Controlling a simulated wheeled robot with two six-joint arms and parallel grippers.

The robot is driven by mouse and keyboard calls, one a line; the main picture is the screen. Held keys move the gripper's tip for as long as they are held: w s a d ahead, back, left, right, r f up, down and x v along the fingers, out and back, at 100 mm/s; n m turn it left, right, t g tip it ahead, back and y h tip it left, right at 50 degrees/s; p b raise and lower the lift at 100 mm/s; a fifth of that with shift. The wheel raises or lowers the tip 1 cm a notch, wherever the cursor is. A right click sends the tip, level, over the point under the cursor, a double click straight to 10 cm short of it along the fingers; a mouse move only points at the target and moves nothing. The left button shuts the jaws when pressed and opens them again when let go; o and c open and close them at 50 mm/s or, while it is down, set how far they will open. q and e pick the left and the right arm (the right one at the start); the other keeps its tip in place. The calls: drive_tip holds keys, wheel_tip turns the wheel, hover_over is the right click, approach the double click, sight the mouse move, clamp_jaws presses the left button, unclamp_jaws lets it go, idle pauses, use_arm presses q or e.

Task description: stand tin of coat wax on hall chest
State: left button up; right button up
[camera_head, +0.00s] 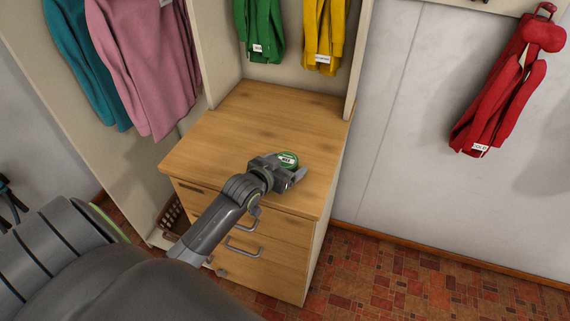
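The tin of coat wax (288,159) is a small round tin with a green lid and a white label. It shows near the front right of the top of the hall chest (240,128), a light wooden chest with drawers. My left gripper (287,168) reaches over the chest's front edge, with a finger on either side of the tin, and looks shut on it. The gripper hides the tin's lower side, so I cannot tell whether it touches the wood. My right gripper is not in view.
The rest of the chest top is bare. Upright panels (358,60) flank its back. Green (262,28) and yellow (324,35) garments hang above it, pink (150,65) and teal ones to the left, a red one (500,90) on the right wall. A basket (172,216) stands low at left.

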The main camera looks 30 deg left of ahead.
use_arm(q)
drive_tip(key=shift+r, duration=0.2)
drive_tip(key=v, duration=1.2)
idle(0.4)
